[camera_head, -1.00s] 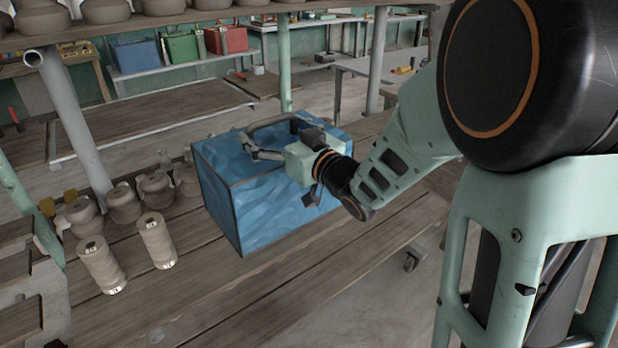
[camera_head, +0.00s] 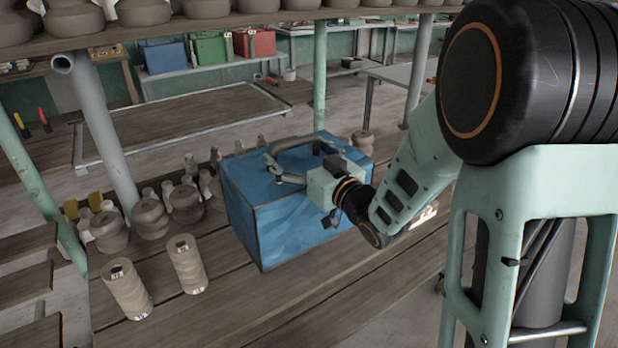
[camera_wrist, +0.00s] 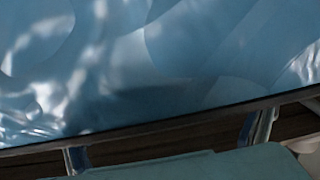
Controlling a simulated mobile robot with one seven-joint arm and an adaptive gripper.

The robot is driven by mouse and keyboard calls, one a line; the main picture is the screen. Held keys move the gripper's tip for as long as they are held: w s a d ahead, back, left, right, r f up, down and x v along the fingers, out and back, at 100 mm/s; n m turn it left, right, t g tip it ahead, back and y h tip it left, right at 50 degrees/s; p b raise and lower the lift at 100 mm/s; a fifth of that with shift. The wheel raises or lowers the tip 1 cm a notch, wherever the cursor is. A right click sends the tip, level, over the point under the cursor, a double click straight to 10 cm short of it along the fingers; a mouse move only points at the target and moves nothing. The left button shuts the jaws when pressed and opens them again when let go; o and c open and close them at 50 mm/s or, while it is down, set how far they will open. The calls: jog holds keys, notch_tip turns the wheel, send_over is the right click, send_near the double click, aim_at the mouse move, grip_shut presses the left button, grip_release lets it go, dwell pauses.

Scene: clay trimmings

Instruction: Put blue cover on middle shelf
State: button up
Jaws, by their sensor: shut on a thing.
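The blue cover (camera_head: 300,230) is a box-like thing with dark edges, over the wooden plank shelf (camera_head: 225,310) in the head view. I cannot tell whether its underside touches the planks. My gripper (camera_head: 285,166) is at the top of the cover, its fingers reaching over the top face, shut on the cover. The fingertips' exact contact is hard to make out. In the wrist view the blue cover (camera_wrist: 150,60) fills most of the picture, with a dark edge below it.
Two thread cones (camera_head: 187,264) and several clay pots (camera_head: 150,217) stand left of the cover. More small pots are behind it. A round metal post (camera_head: 105,140) rises at the left, and an upper shelf (camera_head: 210,24) with pots runs above. Bare planks lie in front.

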aim_at(297, 170)
jog(key=shift+f, duration=2.4)
jog(key=shift+f+b, duration=0.15)
jog(key=shift+b, duration=0.2)
jog(key=o, duration=1.7)
jog(key=shift+c, duration=0.2)
